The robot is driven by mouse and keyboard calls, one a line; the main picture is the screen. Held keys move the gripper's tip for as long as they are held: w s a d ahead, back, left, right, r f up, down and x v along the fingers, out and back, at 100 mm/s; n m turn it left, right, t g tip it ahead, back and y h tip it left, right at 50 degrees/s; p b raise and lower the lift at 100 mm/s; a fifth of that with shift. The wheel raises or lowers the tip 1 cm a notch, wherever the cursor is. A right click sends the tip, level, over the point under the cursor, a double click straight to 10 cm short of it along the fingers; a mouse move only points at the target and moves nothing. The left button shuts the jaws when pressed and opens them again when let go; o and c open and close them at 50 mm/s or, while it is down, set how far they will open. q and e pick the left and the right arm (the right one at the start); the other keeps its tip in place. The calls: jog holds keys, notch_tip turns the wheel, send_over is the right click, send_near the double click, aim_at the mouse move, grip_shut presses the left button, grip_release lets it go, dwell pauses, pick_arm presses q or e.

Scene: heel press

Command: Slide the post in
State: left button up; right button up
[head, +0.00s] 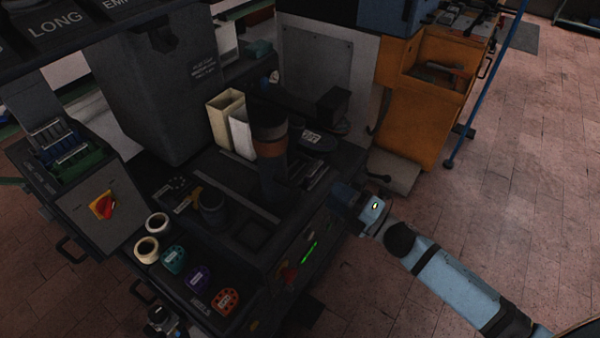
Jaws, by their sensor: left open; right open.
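A dark upright post (270,165) with a copper-brown band stands on the black press bench, in the middle of the head view. Its lower end is in shadow, so I cannot tell how it is seated. My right gripper (345,195) is open at the bench's right edge, right of the post and apart from it. Its arm comes in from the lower right. Its fingers are dark and hard to make out. My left gripper (162,318) shows only partly at the bottom left, by the bench's front edge, away from the post.
White and cream bins (233,122) stand close behind the post. A short dark knob (211,205) is to its left. Tape rolls (147,249) and coloured tags (198,277) lie at the front left.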

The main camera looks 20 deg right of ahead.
aim_at(301, 172)
jog(key=x, duration=1)
jog(key=shift+c, duration=0.2)
grip_shut()
